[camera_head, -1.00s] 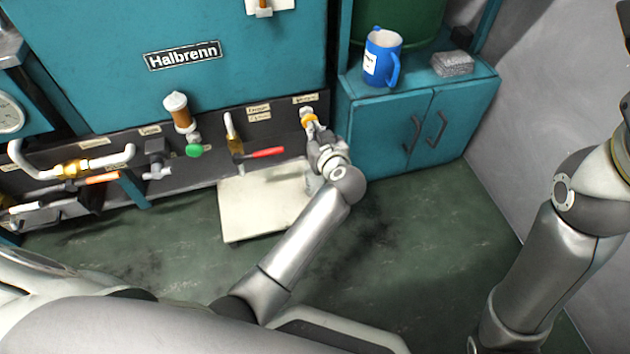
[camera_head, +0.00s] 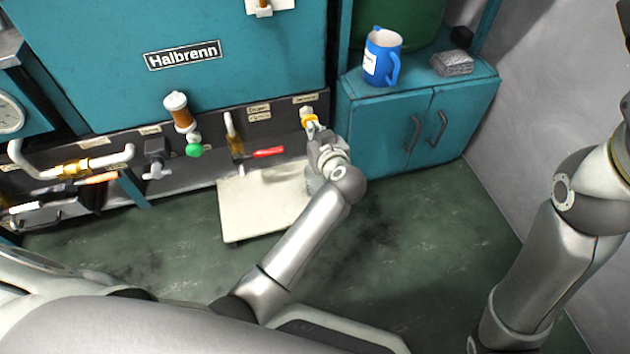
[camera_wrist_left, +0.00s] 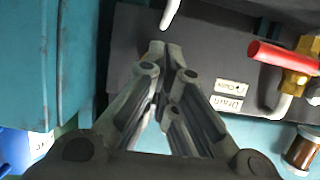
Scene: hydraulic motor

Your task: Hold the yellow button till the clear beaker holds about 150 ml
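The yellow button (camera_head: 309,119) is a small orange-yellow round part under a pale fitting at the right end of the dark panel. My left gripper (camera_head: 316,132) is right below it, pointing up at the panel. In the left wrist view its fingers (camera_wrist_left: 160,48) come together at the tips with nothing seen between them. Whether the tips press the button is hidden. A pale, see-through shape that looks like the clear beaker (camera_head: 313,184) shows behind my left wrist, over the white tray. Its liquid level cannot be read. My right gripper is out of view.
The white tray (camera_head: 245,213) lies below the panel. A red-handled valve (camera_head: 268,153) and a green knob (camera_head: 194,151) are to the left. A blue jug (camera_head: 382,60) and a grey pad (camera_head: 452,64) stand on the teal cabinet (camera_head: 380,135). The floor in front is free.

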